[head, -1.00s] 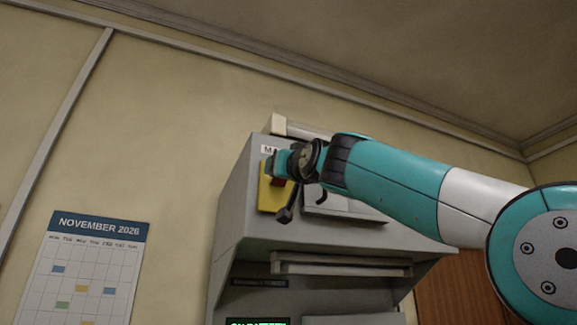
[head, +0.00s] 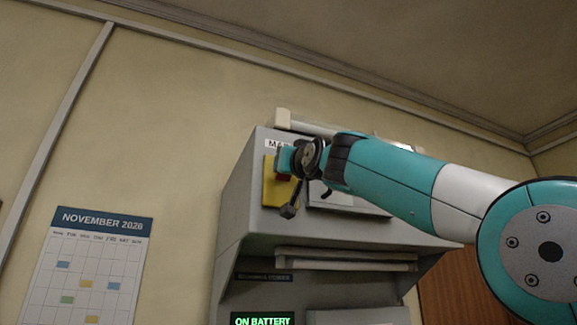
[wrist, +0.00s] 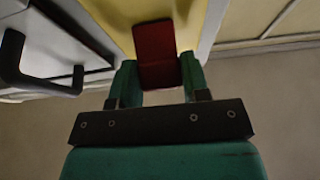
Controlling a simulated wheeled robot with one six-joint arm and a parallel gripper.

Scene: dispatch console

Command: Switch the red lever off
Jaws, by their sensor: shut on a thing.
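The red lever (wrist: 157,55) stands out from a yellow plate (wrist: 112,22) in the wrist view. My gripper (wrist: 158,78) has one teal finger on each side of the lever and is shut on it. In the head view, a little of the red lever (head: 283,178) shows below the teal fingers of my gripper (head: 284,160), in front of the yellow plate (head: 271,193). The plate is on the upper left of the grey console (head: 240,215). My fingers hide part of the lever, and its exact angle is hard to tell.
A dark handle (head: 290,208) sticks out just right of the yellow plate, close to my gripper; this handle also shows at left in the wrist view (wrist: 40,70). A lit display (head: 263,320) reads "ON BATTERY". A calendar (head: 90,265) hangs on the wall at left.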

